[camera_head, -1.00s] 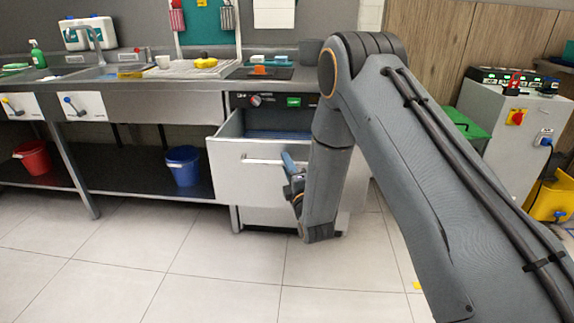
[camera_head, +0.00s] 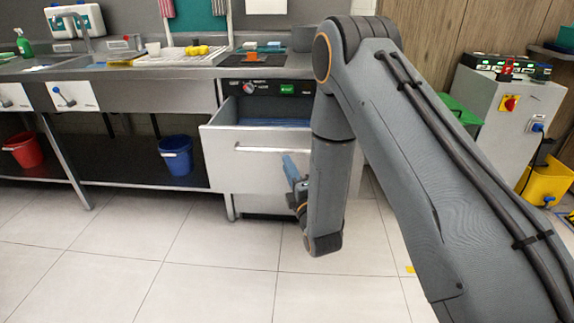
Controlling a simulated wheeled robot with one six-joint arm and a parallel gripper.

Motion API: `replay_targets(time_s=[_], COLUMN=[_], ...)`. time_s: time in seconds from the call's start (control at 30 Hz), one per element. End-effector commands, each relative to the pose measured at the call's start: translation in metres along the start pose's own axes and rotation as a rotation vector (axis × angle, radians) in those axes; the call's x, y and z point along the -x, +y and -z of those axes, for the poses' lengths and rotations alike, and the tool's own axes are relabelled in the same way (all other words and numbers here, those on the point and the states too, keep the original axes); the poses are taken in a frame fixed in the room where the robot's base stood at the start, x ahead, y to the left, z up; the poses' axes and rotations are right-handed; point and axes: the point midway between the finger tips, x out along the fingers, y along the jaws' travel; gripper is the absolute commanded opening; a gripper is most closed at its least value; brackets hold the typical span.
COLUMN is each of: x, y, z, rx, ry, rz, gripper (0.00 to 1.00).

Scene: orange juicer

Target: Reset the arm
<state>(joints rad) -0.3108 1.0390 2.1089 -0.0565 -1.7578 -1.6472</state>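My arm reaches in from the lower right, bends at a high elbow and hangs down in front of an open grey drawer (camera_head: 250,172). My gripper (camera_head: 290,168) is mostly hidden behind my forearm. Only a blue part of it shows, just right of the drawer handle (camera_head: 262,149). It appears apart from the handle, though the depth is hard to judge. Whether its fingers are open or shut does not show.
The drawer stands pulled out under the steel counter (camera_head: 120,72). A blue bucket (camera_head: 176,156) and a red bucket (camera_head: 22,150) stand on the low shelf. A grey cabinet (camera_head: 500,112) and yellow mop bucket (camera_head: 546,182) are at right. The tiled floor (camera_head: 140,270) in front is clear.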

Motion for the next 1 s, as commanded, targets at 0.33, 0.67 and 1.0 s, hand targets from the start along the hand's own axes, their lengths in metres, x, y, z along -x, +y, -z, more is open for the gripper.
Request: replay_targets(time_s=[0.33, 0.67, 1.0], x=[-0.008, -0.012, 0.056], y=[0.005, 0.020, 0.051], z=[-0.005, -0.026, -0.044], rx=[-0.058, -0.374, -0.776], ry=[-0.006, -0.100, -0.377], rz=[0.062, 0.392, 0.776], gripper=[0.20, 0.20, 0.20])
